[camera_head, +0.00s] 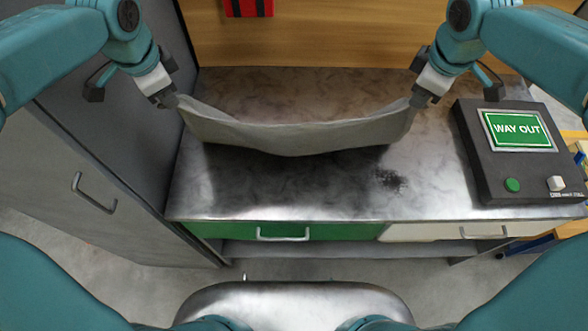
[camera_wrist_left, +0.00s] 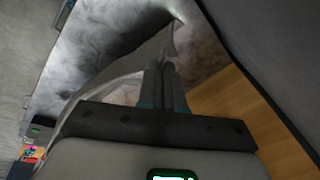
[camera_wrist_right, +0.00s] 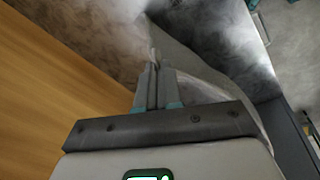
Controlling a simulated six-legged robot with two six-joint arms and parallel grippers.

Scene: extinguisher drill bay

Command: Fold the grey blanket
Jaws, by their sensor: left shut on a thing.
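The grey blanket (camera_head: 290,137) hangs stretched between my two grippers above the metal worktop, sagging in the middle. My left gripper (camera_head: 172,101) is shut on its left end, and my right gripper (camera_head: 418,101) is shut on its right end. In the left wrist view the closed fingers (camera_wrist_left: 163,75) pinch the blanket (camera_wrist_left: 130,85). In the right wrist view the closed fingers (camera_wrist_right: 155,75) pinch the other end of the blanket (camera_wrist_right: 190,65). The lower side of the blanket is hidden from the head view, so I cannot tell whether it touches the worktop.
The metal worktop (camera_head: 290,192) is clear in front of the blanket, with a dark smudge (camera_head: 390,180). A dark box with a green WAY OUT sign (camera_head: 517,129) stands at the right. A grey cabinet (camera_head: 95,165) borders the left, a wooden panel (camera_head: 310,35) the back.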

